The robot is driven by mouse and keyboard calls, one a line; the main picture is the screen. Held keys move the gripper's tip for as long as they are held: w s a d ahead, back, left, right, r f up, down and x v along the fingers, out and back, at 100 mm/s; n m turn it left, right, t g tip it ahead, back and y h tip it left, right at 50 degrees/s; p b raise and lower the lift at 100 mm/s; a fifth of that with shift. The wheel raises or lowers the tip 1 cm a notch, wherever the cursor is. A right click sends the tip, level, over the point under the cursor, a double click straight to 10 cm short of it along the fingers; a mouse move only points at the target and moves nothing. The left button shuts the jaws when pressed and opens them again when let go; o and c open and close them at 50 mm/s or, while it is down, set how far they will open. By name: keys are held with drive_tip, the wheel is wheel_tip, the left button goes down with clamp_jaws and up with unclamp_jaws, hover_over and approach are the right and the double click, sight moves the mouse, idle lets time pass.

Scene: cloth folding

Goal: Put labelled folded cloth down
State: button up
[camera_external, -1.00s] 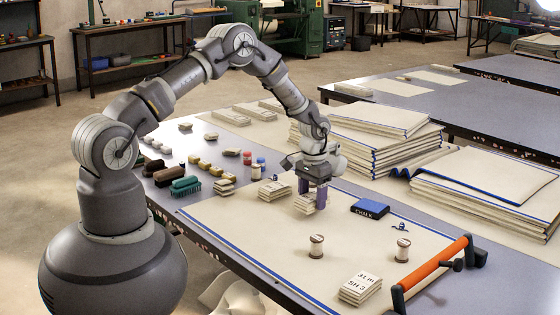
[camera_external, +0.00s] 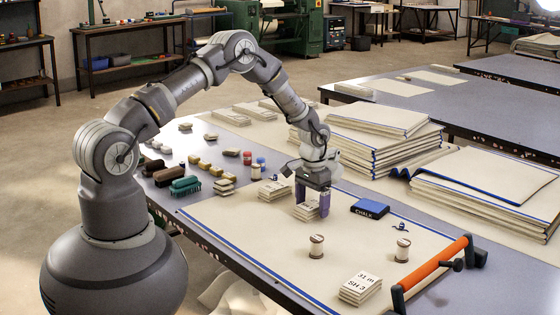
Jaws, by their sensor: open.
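My gripper (camera_external: 312,206) is low over the near table, its two purple fingers spread apart. A small folded cream cloth stack with dark print on top (camera_external: 307,211) lies on the cream cloth sheet between and just in front of the fingers. Its print is too small to read, and I cannot tell whether a finger touches it. A second labelled folded cloth (camera_external: 360,287), marked "31 m SH 3", lies near the front edge. A third small labelled stack (camera_external: 274,190) lies left of my gripper.
A blue chalk box (camera_external: 370,208) lies right of my gripper. Two thread spools (camera_external: 316,247) stand in front. An orange-handled bar (camera_external: 435,268) is at the front right. Brushes (camera_external: 185,187) and small blocks line the left edge. Large cloth piles (camera_external: 375,140) stand behind.

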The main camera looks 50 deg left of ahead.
wheel_tip(320, 180, up, 12)
drive_tip(key=p, duration=0.3)
drive_tip(key=shift+f, duration=0.25)
wheel_tip(320, 180, up, 50)
drive_tip(key=t, duration=1.1)
hover_over(312, 204)
drive_tip(key=s, duration=0.2)
drive_tip(key=s+r+t, duration=0.4)
drive_tip(key=s+r, duration=1)
drive_tip(key=r, duration=0.4)
drive_tip(key=shift+a+r, duration=0.15)
drive_tip(key=shift+a, duration=0.3)
